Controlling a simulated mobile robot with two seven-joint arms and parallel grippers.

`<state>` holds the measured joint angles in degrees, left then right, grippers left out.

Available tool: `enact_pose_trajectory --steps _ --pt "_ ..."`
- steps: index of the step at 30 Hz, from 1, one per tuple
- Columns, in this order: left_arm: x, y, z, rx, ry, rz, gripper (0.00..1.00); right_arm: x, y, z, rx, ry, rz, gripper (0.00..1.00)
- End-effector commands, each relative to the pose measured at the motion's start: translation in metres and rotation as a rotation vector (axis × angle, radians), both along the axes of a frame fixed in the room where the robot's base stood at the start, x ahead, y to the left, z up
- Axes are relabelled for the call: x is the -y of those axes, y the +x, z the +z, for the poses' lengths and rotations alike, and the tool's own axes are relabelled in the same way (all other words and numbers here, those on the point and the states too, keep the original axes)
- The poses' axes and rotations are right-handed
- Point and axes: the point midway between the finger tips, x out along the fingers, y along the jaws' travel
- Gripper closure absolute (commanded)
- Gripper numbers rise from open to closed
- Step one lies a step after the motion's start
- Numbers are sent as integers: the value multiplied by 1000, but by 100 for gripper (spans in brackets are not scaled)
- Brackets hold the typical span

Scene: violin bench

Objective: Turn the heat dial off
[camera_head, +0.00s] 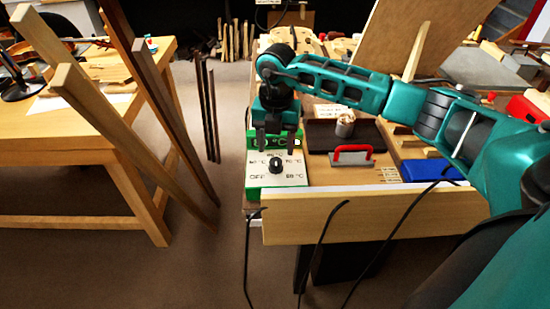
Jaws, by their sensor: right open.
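The heat dial is a small black knob (276,166) on the white face of a green control box (252,180) at the bench's left front corner. Temperature marks and the word OFF are printed around it, with OFF at the lower left of the knob. I cannot tell exactly where the knob points. My right gripper (276,146) hangs over the far part of the box with its two dark fingers apart and empty. The knob is in front of the fingers in the picture, apart from them. My left gripper is not in view.
Right of the box are a dark tray (323,138), a red-handled tool (351,152) and a blue item (430,169). A pale wooden board (370,217) runs along the bench front. Tall wooden strips (130,140) and another wooden table (75,150) stand left.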

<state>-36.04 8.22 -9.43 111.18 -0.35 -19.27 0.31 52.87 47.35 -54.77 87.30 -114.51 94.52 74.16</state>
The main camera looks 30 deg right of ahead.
Motion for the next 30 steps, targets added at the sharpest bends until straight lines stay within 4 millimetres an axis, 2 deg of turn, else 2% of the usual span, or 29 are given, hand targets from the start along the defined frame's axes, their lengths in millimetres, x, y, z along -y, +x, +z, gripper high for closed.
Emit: enact_pose_trajectory --steps 3,9,20,30 --pt "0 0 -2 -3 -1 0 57 0 -1 -24 -4 -1 1 41" --pt "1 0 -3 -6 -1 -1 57 0 0 -46 -1 1 1 41" --pt "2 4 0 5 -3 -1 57 0 0 -51 1 1 1 41" --pt "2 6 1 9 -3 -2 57 0 0 -51 1 1 1 72"
